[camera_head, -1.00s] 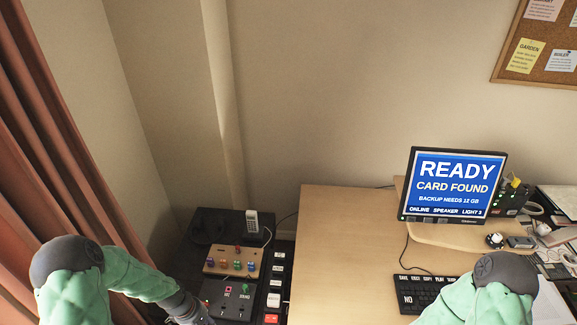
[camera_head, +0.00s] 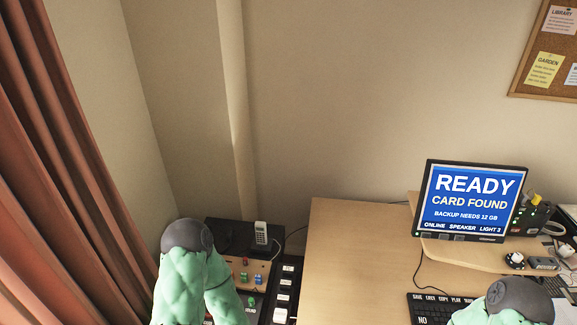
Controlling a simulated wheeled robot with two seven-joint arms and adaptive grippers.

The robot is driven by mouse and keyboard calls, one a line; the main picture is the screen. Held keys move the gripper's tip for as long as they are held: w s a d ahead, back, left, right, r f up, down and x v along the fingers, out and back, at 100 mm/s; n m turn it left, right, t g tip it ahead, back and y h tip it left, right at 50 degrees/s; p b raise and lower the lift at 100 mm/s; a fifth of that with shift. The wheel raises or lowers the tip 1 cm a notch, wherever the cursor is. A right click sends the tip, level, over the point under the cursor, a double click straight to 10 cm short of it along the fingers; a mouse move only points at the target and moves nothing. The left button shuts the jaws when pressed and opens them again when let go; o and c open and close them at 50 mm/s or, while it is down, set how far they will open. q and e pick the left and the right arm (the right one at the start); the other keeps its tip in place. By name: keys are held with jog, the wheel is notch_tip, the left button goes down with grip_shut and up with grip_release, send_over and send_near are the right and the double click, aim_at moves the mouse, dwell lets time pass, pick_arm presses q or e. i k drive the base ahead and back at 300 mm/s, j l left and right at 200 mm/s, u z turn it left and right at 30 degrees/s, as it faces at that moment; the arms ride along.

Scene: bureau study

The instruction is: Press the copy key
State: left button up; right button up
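The dark keyboard (camera_head: 428,308) lies on the wooden desk at the lower right. Its top row has labelled keys, and the copy key (camera_head: 444,299) is among them, small, third from the left. A large NO key (camera_head: 423,320) shows at the bottom edge. The monitor (camera_head: 472,201) reads READY, CARD FOUND, BACKUP NEEDS 12 GB. My green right arm covers the right part of the keyboard, and its gripper is below the frame. My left arm stands in front of the dark side unit, and its gripper is out of view.
The side unit (camera_head: 227,231) at the left carries a cordless phone (camera_head: 261,233) and a wooden panel with coloured switches (camera_head: 257,275). The desk left of the keyboard (camera_head: 350,260) is bare. A raised shelf (camera_head: 480,252) holds the monitor. A corkboard (camera_head: 530,75) hangs at upper right.

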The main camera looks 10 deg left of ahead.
aim_at(441, 298)
jog(key=u, duration=0.95)
jog(key=k+l, duration=0.15)
jog(key=k+l+z, duration=0.1)
jog(key=z, duration=0.25)
jog(key=k+l+z, duration=0.1)
jog(key=z, duration=0.2)
jog(key=k+l+z, duration=0.1)
jog(key=l+z, duration=0.25)
jog(key=j+z, duration=0.1)
jog(key=z, duration=0.65)
